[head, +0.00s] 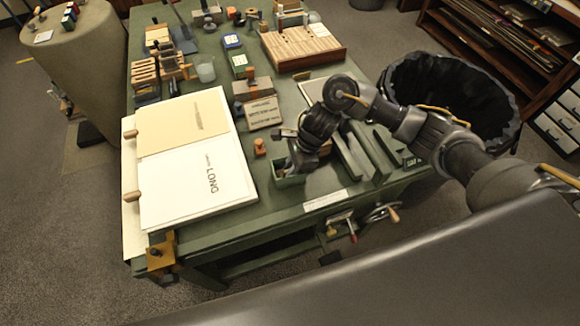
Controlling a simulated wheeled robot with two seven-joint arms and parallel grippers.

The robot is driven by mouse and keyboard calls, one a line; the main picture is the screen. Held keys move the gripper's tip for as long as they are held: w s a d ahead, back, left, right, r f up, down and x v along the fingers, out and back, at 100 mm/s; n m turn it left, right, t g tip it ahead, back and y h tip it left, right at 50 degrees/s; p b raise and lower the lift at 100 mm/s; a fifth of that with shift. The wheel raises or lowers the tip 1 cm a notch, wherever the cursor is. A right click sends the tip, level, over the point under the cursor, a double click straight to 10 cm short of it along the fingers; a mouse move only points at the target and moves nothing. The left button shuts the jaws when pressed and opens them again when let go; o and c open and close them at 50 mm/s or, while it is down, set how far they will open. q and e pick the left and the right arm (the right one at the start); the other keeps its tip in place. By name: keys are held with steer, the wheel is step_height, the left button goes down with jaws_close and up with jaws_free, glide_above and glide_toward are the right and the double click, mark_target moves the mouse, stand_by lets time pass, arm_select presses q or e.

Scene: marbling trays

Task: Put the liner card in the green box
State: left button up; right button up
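My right arm reaches in from the right, and its dark gripper (298,165) points down at the near part of the green table. A small open green box (290,182) is directly under the gripper, near the table's front edge. The fingertips are at or just inside its rim; I cannot tell which. The gripper and the arm hide most of the box's inside. Whether the fingers are apart or hold something is too small and dark to tell. I cannot make out the liner card for certain. My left gripper is not in view.
A large white board with a tan sheet (180,128) covers the table's left side. A small orange-brown wooden piece (260,147) stands left of the gripper. Dark green upright slats (362,155) are right of it. A wooden tray (303,46) lies farther back.

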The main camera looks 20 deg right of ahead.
steer(key=shift+r, duration=0.25)
steer(key=shift+d+r, duration=0.1)
steer(key=shift+r, duration=0.15)
steer(key=v, duration=1.1)
steer(key=shift+r+b, duration=0.15)
steer(key=shift+b, duration=0.3)
